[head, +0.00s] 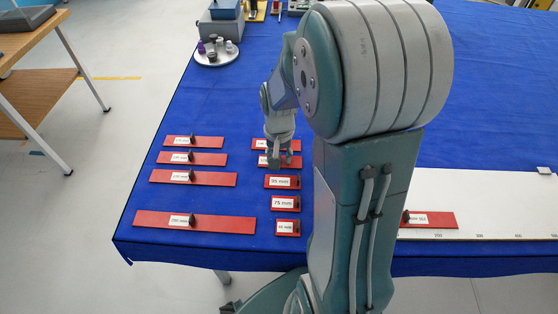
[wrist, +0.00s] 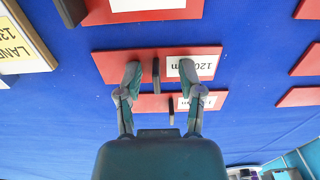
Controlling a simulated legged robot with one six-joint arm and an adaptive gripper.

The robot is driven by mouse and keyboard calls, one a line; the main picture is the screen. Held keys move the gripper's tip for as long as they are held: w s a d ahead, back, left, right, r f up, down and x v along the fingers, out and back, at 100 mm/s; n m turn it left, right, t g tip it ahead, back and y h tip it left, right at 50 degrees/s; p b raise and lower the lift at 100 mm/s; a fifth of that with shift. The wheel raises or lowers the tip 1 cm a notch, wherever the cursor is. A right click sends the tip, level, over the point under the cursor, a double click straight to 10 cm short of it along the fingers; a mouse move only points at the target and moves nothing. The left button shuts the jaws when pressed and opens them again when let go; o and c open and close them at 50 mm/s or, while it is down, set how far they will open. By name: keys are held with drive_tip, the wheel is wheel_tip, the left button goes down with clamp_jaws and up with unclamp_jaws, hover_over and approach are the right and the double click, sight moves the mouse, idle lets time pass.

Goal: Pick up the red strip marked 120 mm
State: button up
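The red strip marked 120 mm (wrist: 110,66) lies flat on the blue cloth, with a black upright knob (wrist: 156,70) near its middle and a white label that reads upside down in the wrist view. In the head view this strip (head: 296,161) is in the right column, partly hidden by my gripper. My gripper (wrist: 160,72) is open, with one finger on each side of the knob and a gap to both. In the head view my gripper (head: 278,155) points down over the strip. I cannot tell its exact height above it.
Another red strip (head: 292,144) lies just beyond, and the 95 mm strip (head: 282,182) lies just nearer. Longer red strips (head: 193,178) form a left column. A white board (head: 480,195) with a scale and a red strip (head: 442,220) is at right.

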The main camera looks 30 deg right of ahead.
clamp_jaws()
drive_tip(key=shift+s, duration=0.1)
